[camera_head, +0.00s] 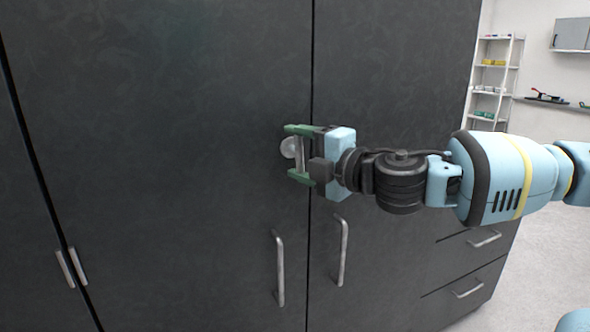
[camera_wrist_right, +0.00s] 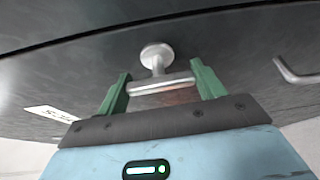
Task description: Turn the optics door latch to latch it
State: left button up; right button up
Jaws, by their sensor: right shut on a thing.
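The optics door latch (camera_head: 289,147) is a silver round knob with a short crossbar on the dark grey cabinet front, left of a vertical door seam. In the right wrist view the latch's crossbar (camera_wrist_right: 160,85) lies between the two green fingers, with its round base behind it on the door. My right gripper (camera_head: 298,154) reaches in from the right and is shut on the latch, one finger at each end of the crossbar. In the head view the crossbar stands about upright, partly hidden by the fingers. My left gripper is not in view.
Two vertical bar handles (camera_head: 280,270) (camera_head: 341,250) sit below the latch, either side of the seam. Drawers with handles (camera_head: 484,239) are at the lower right. A white label (camera_wrist_right: 52,113) shows in the wrist view. Shelves (camera_head: 495,80) stand far back; open floor lies right.

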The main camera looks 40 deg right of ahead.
jog(key=shift+f, duration=0.1)
dwell(0.3)
jog(key=o, duration=0.8)
jog(key=shift+o, duration=0.9)
